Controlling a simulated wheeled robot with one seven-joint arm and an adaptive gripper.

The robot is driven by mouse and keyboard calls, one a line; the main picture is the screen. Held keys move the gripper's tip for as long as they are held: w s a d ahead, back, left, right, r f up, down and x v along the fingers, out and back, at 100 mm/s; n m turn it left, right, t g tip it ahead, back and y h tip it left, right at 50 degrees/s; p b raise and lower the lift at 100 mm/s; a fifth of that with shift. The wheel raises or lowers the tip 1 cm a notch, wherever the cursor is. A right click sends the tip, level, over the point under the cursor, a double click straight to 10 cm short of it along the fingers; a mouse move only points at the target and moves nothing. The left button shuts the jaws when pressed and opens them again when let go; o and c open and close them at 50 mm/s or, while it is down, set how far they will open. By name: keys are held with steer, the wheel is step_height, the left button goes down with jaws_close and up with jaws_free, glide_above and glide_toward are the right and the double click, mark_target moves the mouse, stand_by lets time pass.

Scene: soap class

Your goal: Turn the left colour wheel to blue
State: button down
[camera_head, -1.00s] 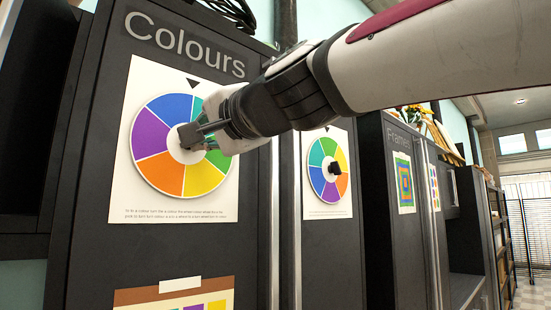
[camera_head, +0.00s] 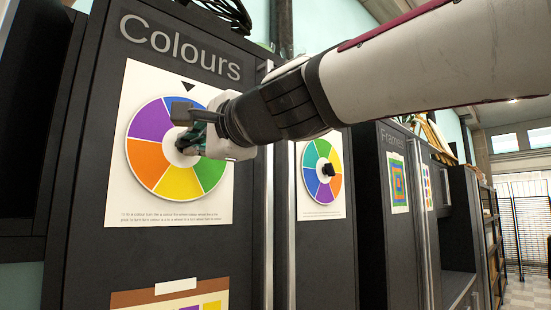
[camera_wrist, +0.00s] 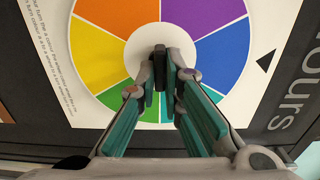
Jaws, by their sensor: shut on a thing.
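The left colour wheel (camera_head: 150,165) is on a white sheet on the dark cabinet door, under the word Colours. A black triangle marker (camera_head: 189,86) sits above it. In the head view purple is upper left, orange left, yellow at the bottom, green right, and blue at the top, partly hidden by my gripper. In the wrist view the triangle (camera_wrist: 264,61) points at the blue sector (camera_wrist: 222,58). My gripper (camera_wrist: 164,58) is shut on the dark knob (camera_wrist: 158,56) at the wheel's white hub; in the head view my gripper (camera_head: 187,132) hides most of the knob.
A second colour wheel (camera_head: 315,185) with a black knob is on the door to the right, apart from my arm. Vertical door handles (camera_head: 268,215) stand between the two wheels. A paper with colour squares (camera_head: 170,300) is below the left wheel.

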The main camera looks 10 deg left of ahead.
steer(key=shift+a, duration=0.1)
steer(key=c, duration=1.7)
jaws_free()
steer(key=v, duration=1.2)
steer(key=shift+f, duration=0.1)
steer(key=s+d+f+n+g+h, duration=0.1)
steer(key=d+f+n+h, duration=0.15)
steer(key=d+f, duration=0.6)
steer(key=s+d+f+n+g+h, duration=0.15)
steer(key=d+f+h, duration=0.3)
steer(key=f, duration=0.75)
steer(key=s+d+f+n+g+h, duration=0.1)
steer(key=d+f+n+h, duration=0.15)
steer(key=d+f, duration=0.65)
steer(key=s+d+f+g+h, duration=0.1)
steer(key=s+d+f, duration=0.1)
steer(key=f, duration=0.2)
steer(key=s+d+f+n+h, duration=0.1)
steer(key=s+d+f+h, duration=0.1)
steer(key=f, duration=0.1)
steer(key=s+d+f+g+h, duration=0.1)
steer(key=s+d+f, duration=0.1)
steer(key=d+f, duration=0.1)
steer(key=shift+s+f+n+g, duration=0.25)
steer(key=shift+s+f+g, duration=0.1)
steer(key=shift+f, duration=0.45)
